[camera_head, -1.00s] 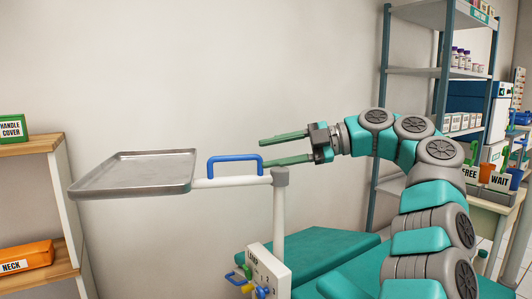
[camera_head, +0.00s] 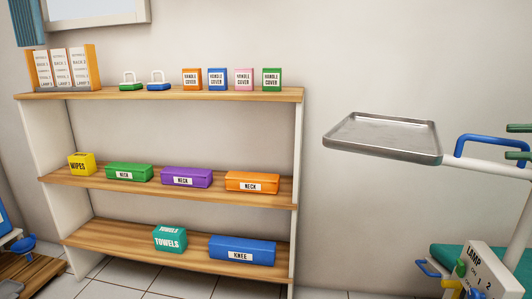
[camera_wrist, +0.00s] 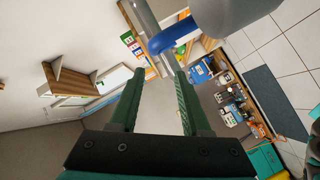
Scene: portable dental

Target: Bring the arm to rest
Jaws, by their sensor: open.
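My gripper (camera_wrist: 160,74) is open and empty in the wrist view, its two green fingers apart. In the head view only the green fingertips of my gripper (camera_head: 512,142) show at the right edge. They are close to the blue handle (camera_head: 487,138) of the tray arm. In the wrist view the blue handle (camera_wrist: 172,38) lies beyond the fingertips, with nothing between the fingers. The rest of my arm is outside the head view.
A metal tray (camera_head: 385,132) sits left of the handle. A lamp switch box (camera_head: 486,268) and part of a teal seat (camera_head: 455,256) are below. A wooden shelf unit (camera_head: 170,93) with labelled boxes stands at the left. Bare wall lies between shelf and tray.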

